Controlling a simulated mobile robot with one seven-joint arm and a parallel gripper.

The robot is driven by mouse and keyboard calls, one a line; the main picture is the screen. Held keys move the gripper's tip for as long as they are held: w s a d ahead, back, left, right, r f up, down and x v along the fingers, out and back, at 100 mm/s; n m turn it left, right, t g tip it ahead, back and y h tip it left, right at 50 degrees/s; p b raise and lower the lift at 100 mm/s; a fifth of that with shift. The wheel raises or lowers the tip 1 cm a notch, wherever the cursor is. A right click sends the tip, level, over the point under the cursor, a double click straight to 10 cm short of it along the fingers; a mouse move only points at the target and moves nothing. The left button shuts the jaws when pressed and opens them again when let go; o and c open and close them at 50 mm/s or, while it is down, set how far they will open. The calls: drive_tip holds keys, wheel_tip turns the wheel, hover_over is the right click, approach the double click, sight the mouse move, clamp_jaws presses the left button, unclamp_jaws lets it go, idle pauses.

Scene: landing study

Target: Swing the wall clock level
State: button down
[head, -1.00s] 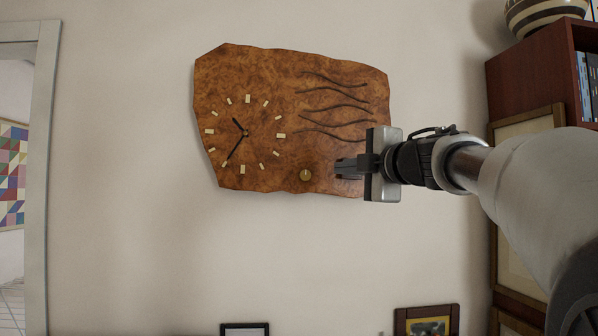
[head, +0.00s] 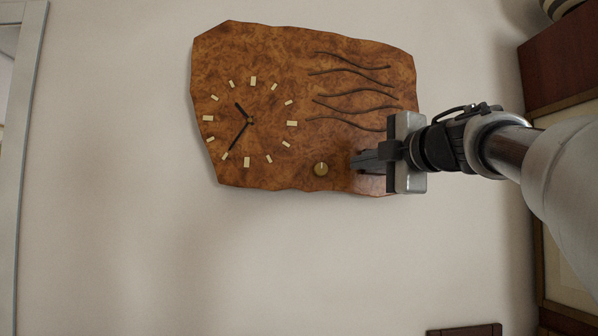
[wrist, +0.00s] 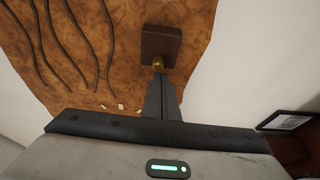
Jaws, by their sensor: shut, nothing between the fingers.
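The wall clock (head: 290,75) is a mottled brown wooden slab on the wall, with pale hour marks and dark wavy lines. In the head view it tilts slightly, its right side lower. In the wrist view, the closed fingertips (wrist: 160,75) point at a small brass piece (wrist: 158,62) beside a dark brown block (wrist: 161,45) on the clock. I cannot tell if they touch it. My gripper hides part of the clock's right edge.
The wall below and left of the clock is clear. A reddish-brown shelf (head: 560,65) stands at the right, behind my arm. A picture frame (head: 464,330) hangs at the bottom edge. A pale door frame (head: 22,150) is at the far left.

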drive_tip(key=shift+d, duration=0.3)
drive_tip(key=shift+d+r+p, duration=0.3)
drive_tip(key=shift+d+p, duration=0.45)
drive_tip(key=shift+p, duration=0.2)
